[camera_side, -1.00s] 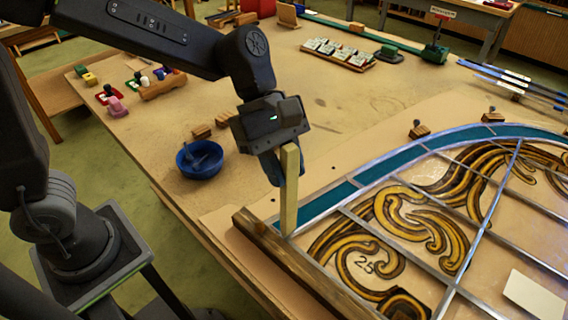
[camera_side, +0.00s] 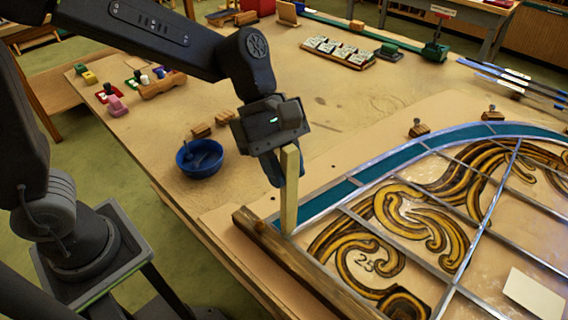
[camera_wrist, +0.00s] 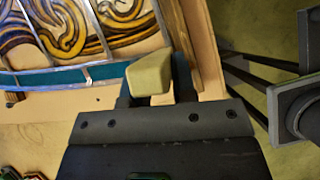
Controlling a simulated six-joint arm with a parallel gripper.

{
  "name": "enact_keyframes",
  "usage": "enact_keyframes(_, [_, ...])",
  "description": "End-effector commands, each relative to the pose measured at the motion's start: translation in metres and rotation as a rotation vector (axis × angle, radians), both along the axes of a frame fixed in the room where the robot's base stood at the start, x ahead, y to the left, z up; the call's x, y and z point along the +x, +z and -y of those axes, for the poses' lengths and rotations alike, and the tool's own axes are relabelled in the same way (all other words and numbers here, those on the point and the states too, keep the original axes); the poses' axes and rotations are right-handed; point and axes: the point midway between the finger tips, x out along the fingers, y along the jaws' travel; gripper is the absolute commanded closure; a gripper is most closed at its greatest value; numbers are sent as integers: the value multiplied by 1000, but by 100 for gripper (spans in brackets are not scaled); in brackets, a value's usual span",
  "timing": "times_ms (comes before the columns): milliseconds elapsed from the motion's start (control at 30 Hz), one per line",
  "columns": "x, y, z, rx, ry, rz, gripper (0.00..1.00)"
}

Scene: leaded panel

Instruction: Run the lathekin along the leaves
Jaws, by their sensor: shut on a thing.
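My gripper (camera_side: 279,168) is shut on the lathekin (camera_side: 290,190), a pale, square-sided wooden stick. It stands close to upright, with its lower end at the near left corner of the leaded panel (camera_side: 331,195), beside the dark wooden batten. Whether the tip touches the lead is too small to tell. In the wrist view the end of the lathekin (camera_wrist: 149,76) shows between my gripper's fingers (camera_wrist: 155,90). The leaves are grey lead strips around teal border glass and gold scrollwork.
The dark wooden batten (camera_side: 290,262) lies along the panel's near left edge. A blue bowl (camera_side: 200,160) stands left of my gripper. Small wooden blocks (camera_side: 419,129) sit along the panel's far edge. A pale card (camera_side: 534,294) lies on the panel. The table's middle is mostly clear.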

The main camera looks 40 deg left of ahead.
Motion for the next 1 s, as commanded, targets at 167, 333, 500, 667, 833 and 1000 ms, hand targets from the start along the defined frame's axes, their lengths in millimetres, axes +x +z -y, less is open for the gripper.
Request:
enact_keyframes(167, [1,0,0,0,0,0,100])
enact_keyframes(333, [9,0,2,0,0,0,100])
enact_keyframes(500, [20,0,4,0,1,1,100])
enact_keyframes(667, [28,0,5,0,1,1,100])
enact_keyframes(833, [28,0,5,0,0,0,100])
enact_keyframes(1000, [28,3,5,0,0,1,100])
